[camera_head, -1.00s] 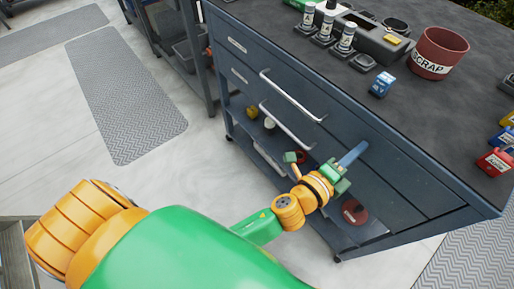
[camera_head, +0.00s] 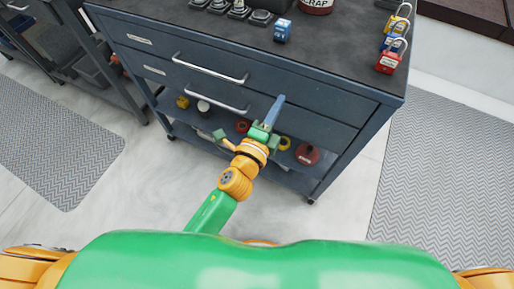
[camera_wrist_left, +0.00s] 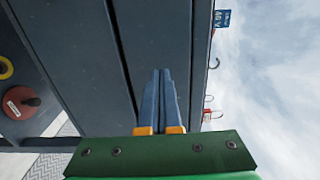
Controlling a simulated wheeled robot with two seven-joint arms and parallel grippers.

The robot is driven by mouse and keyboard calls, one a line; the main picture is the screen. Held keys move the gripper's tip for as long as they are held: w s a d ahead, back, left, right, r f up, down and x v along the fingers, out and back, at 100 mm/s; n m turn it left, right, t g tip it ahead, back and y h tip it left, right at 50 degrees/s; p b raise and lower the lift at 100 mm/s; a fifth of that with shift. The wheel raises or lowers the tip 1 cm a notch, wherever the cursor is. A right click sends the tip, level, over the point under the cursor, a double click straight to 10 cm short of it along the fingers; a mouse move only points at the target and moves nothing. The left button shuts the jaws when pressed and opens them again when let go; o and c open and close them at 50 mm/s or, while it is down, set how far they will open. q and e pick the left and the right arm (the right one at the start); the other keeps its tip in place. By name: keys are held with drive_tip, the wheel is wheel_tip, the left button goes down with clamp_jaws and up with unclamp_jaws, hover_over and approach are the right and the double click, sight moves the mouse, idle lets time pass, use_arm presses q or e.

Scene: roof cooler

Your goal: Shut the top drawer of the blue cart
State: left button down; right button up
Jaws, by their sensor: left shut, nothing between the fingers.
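The blue cart (camera_head: 335,160) stands ahead of me with a dark top. Its top drawer (camera_head: 290,80) has a long silver handle (camera_head: 210,68). The drawer front looks flush with the cart body, with no clear gap at the top edge. My left gripper (camera_head: 279,100) is shut and empty. Its blue fingers point at the lower part of the top drawer's front, right of the handle. In the left wrist view the fingers (camera_wrist_left: 161,75) lie close over the blue panels (camera_wrist_left: 155,30); contact cannot be told. My right gripper is not in view.
Padlocks (camera_head: 388,62) and a blue block (camera_head: 282,30) stand on top. Grey mats (camera_head: 50,140) lie on clear floor either side.

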use_arm(q)
drive_tip(key=b+v, duration=0.1)
drive_tip(key=v, duration=0.9)
drive_tip(key=s+a+f+n+g+y, duration=0.2)
drive_tip(key=s+a+f+n+g, duration=0.15)
drive_tip(key=f, duration=0.75)
drive_tip(key=s+a+f+n+g+y, duration=0.1)
drive_tip(key=s+a+f+n+g, duration=0.25)
drive_tip(key=f, duration=0.75)
drive_tip(key=s+a+f+n+g+y, duration=0.2)
drive_tip(key=s+a+f+n, duration=0.15)
drive_tip(key=f, duration=0.75)
drive_tip(key=s+a+f+n+g+y, duration=0.1)
drive_tip(key=s+a+f+n+g, duration=0.3)
drive_tip(key=s, duration=0.4)
drive_tip(key=s+a+f+n+g+y, duration=0.1)
drive_tip(key=s+a+f+n+g, duration=0.35)
drive_tip(key=s, duration=0.45)
wheel_tip(320, 180, up, 14)
drive_tip(key=d+n+t+p, duration=0.1)
drive_tip(key=t+p, duration=0.1)
drive_tip(key=p, duration=1.2)
drive_tip(key=shift+w, duration=0.45)
drive_tip(key=shift+d+p, duration=0.15)
drive_tip(key=shift+p, duration=0.15)
